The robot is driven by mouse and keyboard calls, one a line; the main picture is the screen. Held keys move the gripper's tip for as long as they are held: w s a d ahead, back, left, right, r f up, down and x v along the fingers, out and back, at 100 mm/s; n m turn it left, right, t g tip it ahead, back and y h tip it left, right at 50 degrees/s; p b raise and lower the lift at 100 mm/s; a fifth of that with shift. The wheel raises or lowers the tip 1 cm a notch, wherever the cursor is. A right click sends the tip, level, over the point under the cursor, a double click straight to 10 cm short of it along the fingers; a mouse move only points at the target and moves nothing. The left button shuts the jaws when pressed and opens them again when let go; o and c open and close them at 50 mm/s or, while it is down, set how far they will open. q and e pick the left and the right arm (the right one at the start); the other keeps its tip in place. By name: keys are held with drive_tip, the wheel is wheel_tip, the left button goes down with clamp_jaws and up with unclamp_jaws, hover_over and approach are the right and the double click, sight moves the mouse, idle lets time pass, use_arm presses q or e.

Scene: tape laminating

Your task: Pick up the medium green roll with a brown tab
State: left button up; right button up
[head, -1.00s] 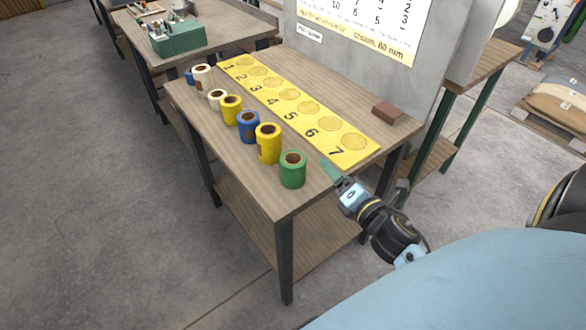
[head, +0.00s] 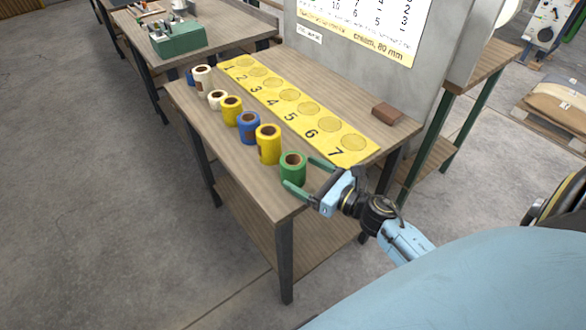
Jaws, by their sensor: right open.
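The green roll (head: 292,168) stands upright at the near end of a row of rolls on the wooden table (head: 262,196). Its brown core shows on top; I cannot make out a brown tab on its side. My right gripper (head: 306,177) is open, with its green fingers on either side of the green roll, one at the far right side and one at the near side. I cannot tell whether the fingers touch it. My left gripper is not in view.
A yellow roll (head: 268,144) stands close behind the green one, then a blue roll (head: 249,128) and several others. A yellow numbered strip (head: 298,107) with circles lies along the table. A brown block (head: 386,113) lies near the upright panel.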

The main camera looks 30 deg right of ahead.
sight(288, 165)
drive_tip(key=x, duration=0.5)
drive_tip(key=shift+w+a, duration=0.15)
drive_tip(key=shift+w, duration=0.2)
drive_tip(key=shift+c, duration=0.2)
drive_tip(key=c, duration=1.1)
